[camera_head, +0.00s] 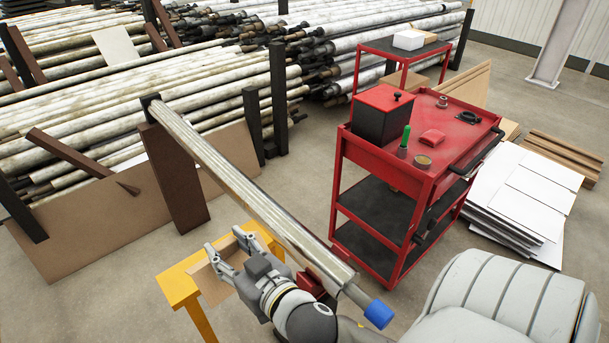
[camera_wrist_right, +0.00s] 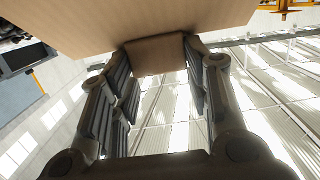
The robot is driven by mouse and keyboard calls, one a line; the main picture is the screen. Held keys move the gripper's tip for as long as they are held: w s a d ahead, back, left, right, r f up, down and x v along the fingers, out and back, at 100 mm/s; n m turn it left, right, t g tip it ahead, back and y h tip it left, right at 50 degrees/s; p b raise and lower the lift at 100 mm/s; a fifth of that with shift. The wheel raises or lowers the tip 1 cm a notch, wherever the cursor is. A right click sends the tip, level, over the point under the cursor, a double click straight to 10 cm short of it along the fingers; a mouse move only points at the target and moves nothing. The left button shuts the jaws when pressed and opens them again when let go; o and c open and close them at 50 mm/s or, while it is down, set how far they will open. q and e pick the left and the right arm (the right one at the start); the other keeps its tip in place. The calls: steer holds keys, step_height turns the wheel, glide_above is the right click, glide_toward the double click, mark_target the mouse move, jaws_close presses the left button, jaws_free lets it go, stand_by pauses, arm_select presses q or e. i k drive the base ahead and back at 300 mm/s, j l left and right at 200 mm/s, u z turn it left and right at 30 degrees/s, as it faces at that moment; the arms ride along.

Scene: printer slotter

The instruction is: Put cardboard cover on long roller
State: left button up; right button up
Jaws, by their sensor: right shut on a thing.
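The long roller (camera_head: 240,183) is a shiny metal cylinder lying diagonally, with a blue end (camera_head: 379,313) at lower right. Its far end rests on a brown upright support (camera_head: 175,185). My right gripper (camera_head: 225,244) is beside the roller's near half, on its left, and is shut on a tan cardboard cover (camera_head: 208,286). In the right wrist view, the cardboard cover (camera_wrist_right: 150,25) spreads across the top, with a folded part between the fingers (camera_wrist_right: 158,60). Much of the cover is hidden behind the gripper in the head view. My left gripper is not in view.
A yellow stand (camera_head: 180,287) is beside and below the gripper. A red cart (camera_head: 455,150) with a red-topped black box (camera_head: 382,117) stands right of the roller. Racks of many rollers (camera_head: 110,105) fill the left. White sheets (camera_head: 525,200) lie on the floor at right.

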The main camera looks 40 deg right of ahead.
mark_target(287, 230)
steer(key=k+l+u, duration=0.25)
steer(key=l, duration=0.25)
steer(key=k+l+u, duration=0.1)
steer(key=l+u, duration=0.15)
steer(key=l, duration=0.25)
steer(key=k+l+u, duration=0.25)
steer(key=l, duration=0.2)
steer(key=k+l+u, duration=0.25)
steer(key=l+u, duration=0.15)
steer(key=l, duration=0.3)
steer(key=k+l+u, duration=0.2)
steer(key=l, duration=0.25)
steer(key=l+u, duration=0.15)
steer(key=l, duration=0.35)
steer(key=k+l+u, duration=0.2)
steer(key=l, duration=0.2)
